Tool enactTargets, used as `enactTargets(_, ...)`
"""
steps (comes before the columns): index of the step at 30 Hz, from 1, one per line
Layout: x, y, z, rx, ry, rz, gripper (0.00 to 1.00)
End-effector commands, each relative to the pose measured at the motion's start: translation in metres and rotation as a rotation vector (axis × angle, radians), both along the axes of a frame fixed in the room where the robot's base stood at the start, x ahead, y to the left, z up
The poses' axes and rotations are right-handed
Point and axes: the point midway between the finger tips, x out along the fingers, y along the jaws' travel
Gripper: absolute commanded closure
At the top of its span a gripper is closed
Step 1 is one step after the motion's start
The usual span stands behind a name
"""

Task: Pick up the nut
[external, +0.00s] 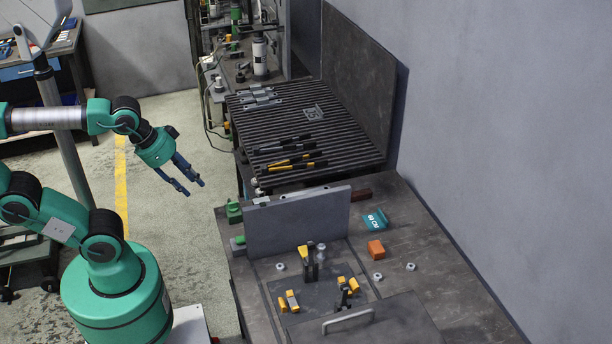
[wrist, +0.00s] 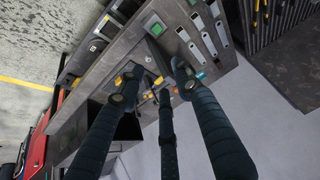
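Small silver rings that look like nuts lie on the dark workbench (external: 440,262). One nut (external: 280,266) is at the left below the upright grey plate; another nut (external: 377,277) is right of the yellow-and-black clamps, and a third nut (external: 411,267) is farther right. I cannot tell which one is meant. My gripper (external: 190,184) hangs in the air left of the bench, well apart from all nuts. Its dark fingers are spread and empty. In the wrist view the fingers (wrist: 157,84) stand apart; no nut can be made out there.
An upright grey plate (external: 297,222) stands between my gripper and the nuts. A ribbed table (external: 345,137) with tools is behind. Open floor lies beneath my gripper.

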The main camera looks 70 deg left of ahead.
Motion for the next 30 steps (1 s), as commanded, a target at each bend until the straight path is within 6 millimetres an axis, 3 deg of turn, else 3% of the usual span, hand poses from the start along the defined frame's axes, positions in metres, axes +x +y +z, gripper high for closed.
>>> enactTargets(10,0.0,0.0,0.006,0.0,-0.002,0.0,0.67)
enactTargets(19,0.002,-0.001,0.054,0.006,0.004,-0.014,0.67)
enactTargets(26,0.029,-0.009,0.066,0.097,0.062,-0.221,0.67)
enactTargets(30,0.055,-0.018,0.076,0.176,0.11,-0.421,0.67)
